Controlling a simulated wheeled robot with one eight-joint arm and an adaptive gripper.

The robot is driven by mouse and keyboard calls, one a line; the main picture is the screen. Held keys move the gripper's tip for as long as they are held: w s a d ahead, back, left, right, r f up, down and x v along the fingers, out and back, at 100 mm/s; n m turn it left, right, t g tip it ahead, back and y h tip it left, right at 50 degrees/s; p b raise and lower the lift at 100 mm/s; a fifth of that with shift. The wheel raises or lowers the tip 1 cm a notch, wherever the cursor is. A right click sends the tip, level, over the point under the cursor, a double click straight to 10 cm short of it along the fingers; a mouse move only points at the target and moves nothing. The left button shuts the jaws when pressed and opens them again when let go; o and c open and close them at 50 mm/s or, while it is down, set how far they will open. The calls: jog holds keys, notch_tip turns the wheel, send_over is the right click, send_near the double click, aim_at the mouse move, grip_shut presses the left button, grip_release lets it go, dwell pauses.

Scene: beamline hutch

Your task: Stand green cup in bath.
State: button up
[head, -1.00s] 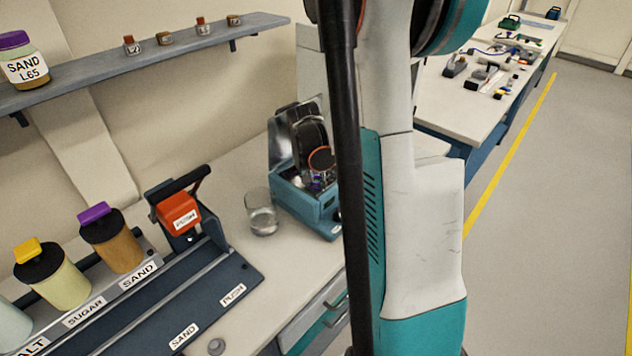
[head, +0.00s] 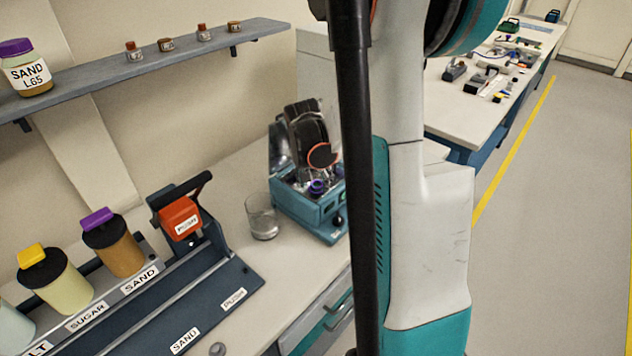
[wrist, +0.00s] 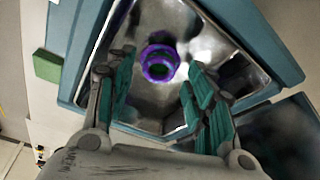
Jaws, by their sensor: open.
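The bath (head: 308,212) is a blue-teal box with a shiny metal basin and a raised lid, on the bench. In the wrist view its basin (wrist: 205,50) fills the middle. A small round piece with a purple rim and dark green in its centre (wrist: 160,64) is in the basin; I take it for the green cup, seen from above. Its purple also shows in the head view (head: 317,187). My gripper (wrist: 160,80) is open above the basin, teal-padded fingers left and right of the piece, with no visible contact. My gripper in the head view (head: 322,156) hides part of the basin.
A clear glass (head: 262,217) stands close left of the bath. A dispenser rack (head: 215,285) with labelled jars is at left, below a shelf (head: 150,58). A green block (wrist: 47,66) lies beside the bath. Bare bench lies in front of the glass.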

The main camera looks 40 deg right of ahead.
jog(key=p+v, duration=0.2)
jog(key=v, duration=0.7)
jog(key=shift+r, duration=0.25)
jog(key=shift+s+a, duration=0.1)
dwell(0.5)
